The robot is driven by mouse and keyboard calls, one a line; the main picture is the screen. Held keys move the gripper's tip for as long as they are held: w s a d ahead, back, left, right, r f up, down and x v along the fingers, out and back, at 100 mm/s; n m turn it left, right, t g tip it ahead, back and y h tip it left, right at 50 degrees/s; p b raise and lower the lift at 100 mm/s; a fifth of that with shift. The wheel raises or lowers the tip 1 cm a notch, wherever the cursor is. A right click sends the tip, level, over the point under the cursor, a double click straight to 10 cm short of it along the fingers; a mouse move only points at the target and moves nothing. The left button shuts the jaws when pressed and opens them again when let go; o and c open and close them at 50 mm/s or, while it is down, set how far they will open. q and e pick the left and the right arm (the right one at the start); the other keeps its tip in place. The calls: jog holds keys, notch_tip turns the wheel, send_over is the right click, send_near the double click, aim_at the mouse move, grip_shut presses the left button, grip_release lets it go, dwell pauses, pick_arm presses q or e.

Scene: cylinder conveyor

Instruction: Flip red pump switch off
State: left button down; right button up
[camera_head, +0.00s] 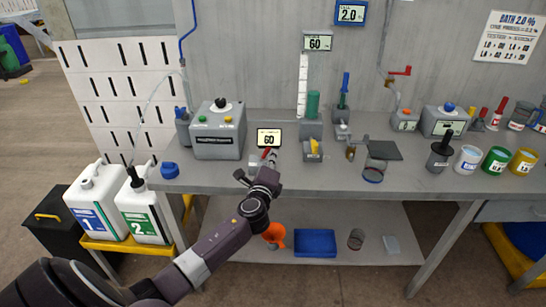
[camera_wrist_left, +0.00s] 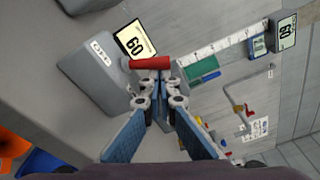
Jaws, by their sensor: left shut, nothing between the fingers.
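The red switch (camera_head: 265,153) is a small lever in front of a display reading 60 (camera_head: 269,138) at the bench's front. In the left wrist view the red lever (camera_wrist_left: 150,63) lies across the picture just beyond my left gripper (camera_wrist_left: 160,90). It sits by a grey sloped housing (camera_wrist_left: 95,72) with a label and the 60 display (camera_wrist_left: 134,41). My left gripper also shows in the head view (camera_head: 259,172), with its fingers shut and empty close to the lever. I cannot tell whether they touch. The lever's base is partly hidden by the gripper.
A grey control box (camera_head: 218,136) stands left of the display. A grey block with a yellow part (camera_head: 313,153) stands close on the right. Several coloured jars stand farther right. White canisters (camera_head: 95,205) stand left of the bench. A blue tray (camera_head: 315,243) lies on the lower shelf.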

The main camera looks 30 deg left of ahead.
pick_arm(q)
jog(key=shift+a+r+n+b, duration=0.1)
jog(key=shift+n+b, duration=0.3)
jog(key=shift+s, duration=0.1)
jog(key=shift+s+a+r+n+b, duration=0.15)
jog(key=shift+a+n+b, duration=0.1)
jog(key=shift+n+b, duration=0.75)
jog(key=n+b, duration=0.1)
jog(key=a+n+b, duration=0.1)
jog(key=n+t+b, duration=0.1)
jog(key=n, duration=0.1)
jog(key=shift+s+a+r, duration=0.2)
jog(key=shift+s+r, duration=0.1)
jog(key=shift+s, duration=0.1)
jog(key=shift+r, duration=0.25)
